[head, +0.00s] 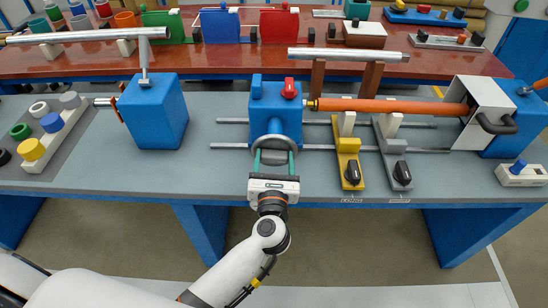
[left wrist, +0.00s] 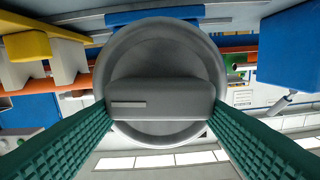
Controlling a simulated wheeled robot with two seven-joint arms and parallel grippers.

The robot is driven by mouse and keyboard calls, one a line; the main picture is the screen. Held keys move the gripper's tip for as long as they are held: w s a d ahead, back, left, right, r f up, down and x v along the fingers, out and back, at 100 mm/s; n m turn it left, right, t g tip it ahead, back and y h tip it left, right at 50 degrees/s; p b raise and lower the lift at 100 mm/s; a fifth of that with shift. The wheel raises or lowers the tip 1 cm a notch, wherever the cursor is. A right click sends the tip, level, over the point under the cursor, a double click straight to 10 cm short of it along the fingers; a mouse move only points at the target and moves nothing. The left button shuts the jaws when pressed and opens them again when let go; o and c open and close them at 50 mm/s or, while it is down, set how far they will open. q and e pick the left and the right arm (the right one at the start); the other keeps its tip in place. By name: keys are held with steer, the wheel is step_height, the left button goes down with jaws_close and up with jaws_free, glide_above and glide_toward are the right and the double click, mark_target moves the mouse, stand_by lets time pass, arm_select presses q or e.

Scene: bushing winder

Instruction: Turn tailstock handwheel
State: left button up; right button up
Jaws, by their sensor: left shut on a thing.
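The tailstock is a blue block (head: 260,108) with a red knob (head: 289,88) on top, standing on two rails. Its grey round handwheel (head: 274,143) faces the front edge of the bench. My left gripper (head: 273,166) reaches it from the front. In the left wrist view the handwheel (left wrist: 160,60) fills the middle, and its raised grey grip bar (left wrist: 160,101) lies level between the green fingers of my left gripper (left wrist: 160,108). The fingers touch the bar's two ends and are shut on it. My right gripper is in neither view.
An orange bar (head: 390,105) runs from the tailstock to the headstock (head: 485,105) at right. Yellow (head: 349,165) and grey (head: 391,160) supports stand beneath it. A blue block (head: 155,110) and colored knobs on a panel (head: 60,135) are at left.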

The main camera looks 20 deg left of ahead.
arm_select(q)
steer(key=m+p, duration=0.3)
steer(key=shift+d+r, duration=0.15)
steer(key=shift+d, duration=0.05)
steer(key=m+p, duration=0.2)
steer(key=m, duration=0.1)
steer(key=shift+d, duration=0.1)
steer(key=m+p, duration=0.2)
steer(key=m, duration=0.1)
steer(key=shift+w+d+f, duration=0.1)
steer(key=shift+f, duration=0.15)
steer(key=shift+d+f+m+p, duration=0.15)
steer(key=shift+m+p, duration=0.35)
steer(key=shift+m, duration=0.4)
steer(key=shift+a+f+m+p, duration=0.1)
steer(key=shift+m+p, duration=0.35)
steer(key=shift+m, duration=0.45)
steer(key=o, duration=1)
